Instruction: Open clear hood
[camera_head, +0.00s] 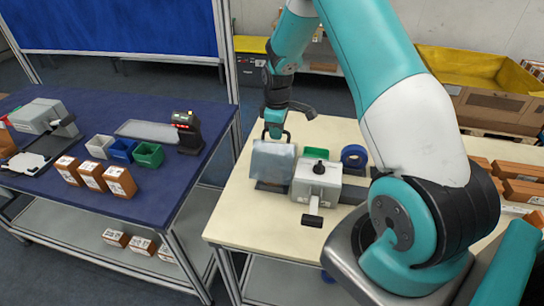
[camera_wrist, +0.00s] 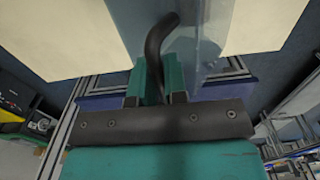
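The clear hood (camera_head: 273,160) is a pale, see-through panel at the left end of a grey-white machine (camera_head: 318,180) on the cream table. My gripper (camera_head: 273,136) points down at the hood's top edge. In the wrist view, the hood's clear sheet (camera_wrist: 205,35) lies just beyond the fingers. A dark curved bar (camera_wrist: 155,45), perhaps the hood's handle, runs between the two teal fingers of my gripper (camera_wrist: 156,75). I cannot tell whether the fingers press on it. Their tips and the bar's attachment are not clear.
A blue tape roll (camera_head: 354,157) stands right of the machine on the cream table (camera_head: 228,215). At left, a blue table (camera_head: 165,205) bears brown boxes (camera_head: 92,175), small coloured bins (camera_head: 122,150) and a black scanner (camera_head: 187,132). The cream table's front left is clear.

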